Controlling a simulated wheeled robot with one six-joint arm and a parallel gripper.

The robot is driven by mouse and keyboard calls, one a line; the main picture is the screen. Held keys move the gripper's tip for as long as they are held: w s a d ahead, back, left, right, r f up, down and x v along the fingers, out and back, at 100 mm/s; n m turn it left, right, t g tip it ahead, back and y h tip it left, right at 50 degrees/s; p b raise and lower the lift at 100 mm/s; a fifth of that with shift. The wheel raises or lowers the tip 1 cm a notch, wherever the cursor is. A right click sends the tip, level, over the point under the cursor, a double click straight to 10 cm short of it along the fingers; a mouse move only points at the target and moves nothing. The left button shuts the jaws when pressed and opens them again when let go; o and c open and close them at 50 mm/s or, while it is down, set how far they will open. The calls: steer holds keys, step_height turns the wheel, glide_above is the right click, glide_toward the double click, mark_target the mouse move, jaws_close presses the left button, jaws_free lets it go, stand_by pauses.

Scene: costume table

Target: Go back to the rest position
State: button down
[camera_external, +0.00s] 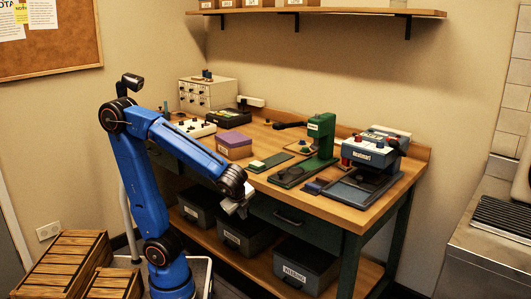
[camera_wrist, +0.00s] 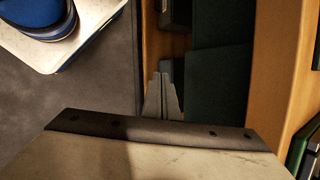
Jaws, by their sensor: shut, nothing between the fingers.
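My blue arm reaches out to the right in the external view, bent at the elbow, with my gripper (camera_external: 243,210) hanging in front of the front edge of the wooden table (camera_external: 345,213). In the wrist view my gripper (camera_wrist: 163,78) points down, its two fingers together with nothing between them. Below the fingers are the floor and the lower shelf (camera_wrist: 156,50) of the table. The gripper appears to touch nothing.
The tabletop holds a purple-topped box (camera_external: 234,146), a green press (camera_external: 318,140), a heat press (camera_external: 375,155) and a drawer cabinet (camera_external: 207,93). Dark bins (camera_external: 305,268) stand on the lower shelf. Wooden crates (camera_external: 68,262) stand at the left; a metal counter (camera_external: 485,255) stands right.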

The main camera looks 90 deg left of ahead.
steer(key=s+n+t+h, duration=0.3)
steer(key=s+n+h, duration=0.3)
steer(key=s+n, duration=0.4)
steer(key=shift+s+d+r, duration=0.2)
steer(key=shift+s+d, duration=0.1)
steer(key=shift+s, duration=0.4)
